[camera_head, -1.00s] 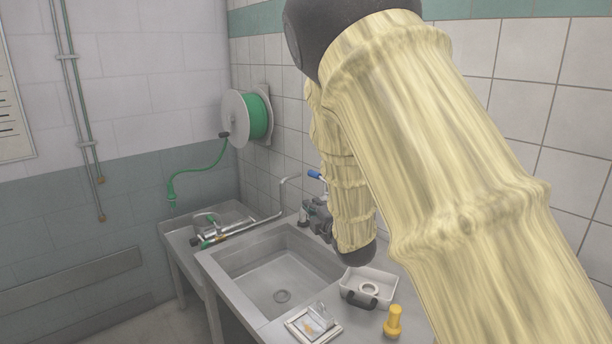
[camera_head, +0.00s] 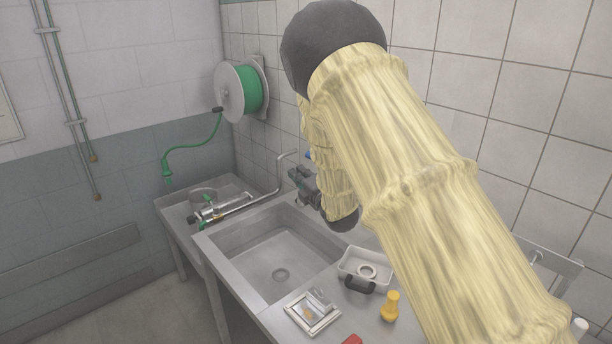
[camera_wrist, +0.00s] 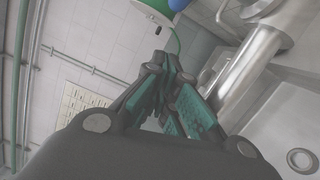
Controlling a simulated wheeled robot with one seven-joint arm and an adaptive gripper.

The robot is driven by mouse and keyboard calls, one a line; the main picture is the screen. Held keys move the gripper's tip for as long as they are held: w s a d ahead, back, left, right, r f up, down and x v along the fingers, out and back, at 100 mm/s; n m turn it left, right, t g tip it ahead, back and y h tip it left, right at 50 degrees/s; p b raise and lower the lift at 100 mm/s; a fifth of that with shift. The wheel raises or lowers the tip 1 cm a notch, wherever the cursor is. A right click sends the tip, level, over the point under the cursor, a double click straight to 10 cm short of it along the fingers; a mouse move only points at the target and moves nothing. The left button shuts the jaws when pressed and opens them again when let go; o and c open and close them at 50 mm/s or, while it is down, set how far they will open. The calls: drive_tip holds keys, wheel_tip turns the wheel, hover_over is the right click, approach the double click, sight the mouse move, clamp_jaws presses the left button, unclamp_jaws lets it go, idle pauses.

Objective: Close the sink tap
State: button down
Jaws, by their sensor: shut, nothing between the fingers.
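The sink tap has a bent metal spout (camera_head: 281,170) rising at the back of the sink (camera_head: 262,243). Only a sliver of its blue lever (camera_head: 308,155) shows beside my arm, so its angle cannot be told. My gripper (camera_head: 304,182) is a dark shape behind the basin, close to the tap and partly covered by my arm. In the wrist view my gripper (camera_wrist: 168,82) is shut and empty, its teal-padded fingers together. A thick shiny metal pipe (camera_wrist: 250,68) runs just right of the fingers. Contact with the tap cannot be made out.
A green hose reel (camera_head: 240,91) hangs on the tiled wall. Metal fittings (camera_head: 215,209) lie on the side table. A white tray (camera_head: 366,265), a framed plate (camera_head: 312,313), a yellow object (camera_head: 390,306) and a red object (camera_head: 352,339) lie on the counter at front right.

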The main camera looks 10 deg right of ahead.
drive_tip(key=shift+w+d+r+p, duration=0.15)
drive_tip(key=shift+w+d+p, duration=0.3)
drive_tip(key=shift+w, duration=0.25)
drive_tip(key=shift+w+d+r+p, duration=0.15)
drive_tip(key=shift+w+d+p, duration=0.15)
drive_tip(key=shift+w+p, duration=0.3)
drive_tip(key=shift+w+d+r+p, duration=0.15)
drive_tip(key=shift+w+d+p, duration=0.25)
drive_tip(key=shift+w, duration=0.35)
drive_tip(key=shift+d, duration=0.2)
